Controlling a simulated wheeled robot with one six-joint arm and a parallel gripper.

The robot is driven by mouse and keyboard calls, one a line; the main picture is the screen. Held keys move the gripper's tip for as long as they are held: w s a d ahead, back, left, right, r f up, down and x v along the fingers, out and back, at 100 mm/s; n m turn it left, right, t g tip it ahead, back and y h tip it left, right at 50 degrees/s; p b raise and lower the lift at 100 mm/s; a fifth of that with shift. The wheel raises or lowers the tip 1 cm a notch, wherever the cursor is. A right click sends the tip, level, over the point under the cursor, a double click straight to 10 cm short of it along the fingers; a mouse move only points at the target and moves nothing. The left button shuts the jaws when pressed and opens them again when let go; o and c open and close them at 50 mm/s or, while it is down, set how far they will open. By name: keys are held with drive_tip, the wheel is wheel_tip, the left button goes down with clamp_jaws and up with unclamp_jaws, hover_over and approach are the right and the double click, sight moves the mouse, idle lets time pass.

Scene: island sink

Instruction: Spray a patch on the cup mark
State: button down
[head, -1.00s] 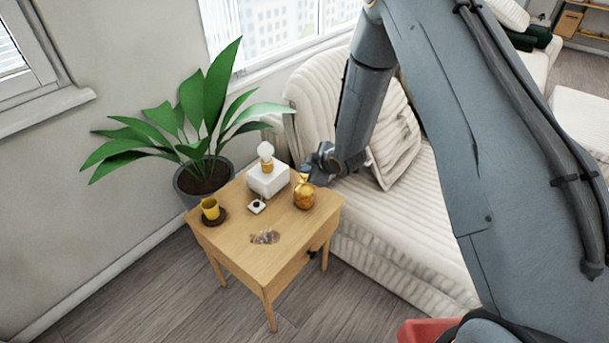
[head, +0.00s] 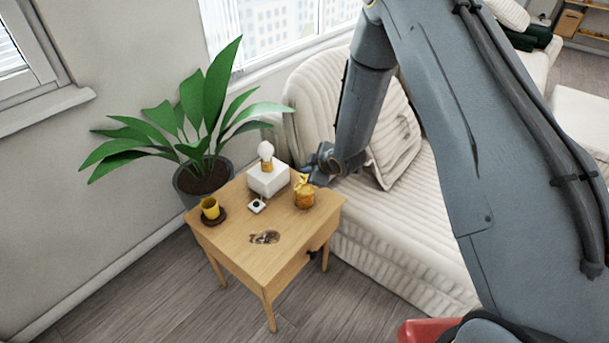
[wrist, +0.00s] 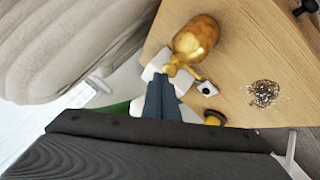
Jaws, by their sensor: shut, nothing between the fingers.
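A gold spray bottle (head: 304,197) stands on the wooden side table (head: 235,250), near its right edge. In the wrist view its round body (wrist: 196,38) is at the top middle, its narrow top toward my fingers. The cup mark (head: 265,237) is a brown patch near the table's front; in the wrist view (wrist: 263,94) it is a dark patch with pale specks. My gripper (head: 318,160) is beside the bottle, behind and to its right in the head view. Its fingers (wrist: 162,78) are shut and empty; whether they touch the bottle's top is unclear.
A yellow cup (head: 209,207) stands on a dark coaster at the table's left. A white box lamp (head: 268,178) and a small black-and-white item (head: 256,206) are behind the mark. A potted plant (head: 203,178) and a cream sofa (head: 400,225) flank the table.

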drive_tip(key=shift+f, duration=0.25)
idle(0.3)
drive_tip(key=shift+r, duration=0.55)
wheel_tip(320, 180, up, 6)
drive_tip(key=p, duration=0.4)
idle(0.5)
idle(0.5)
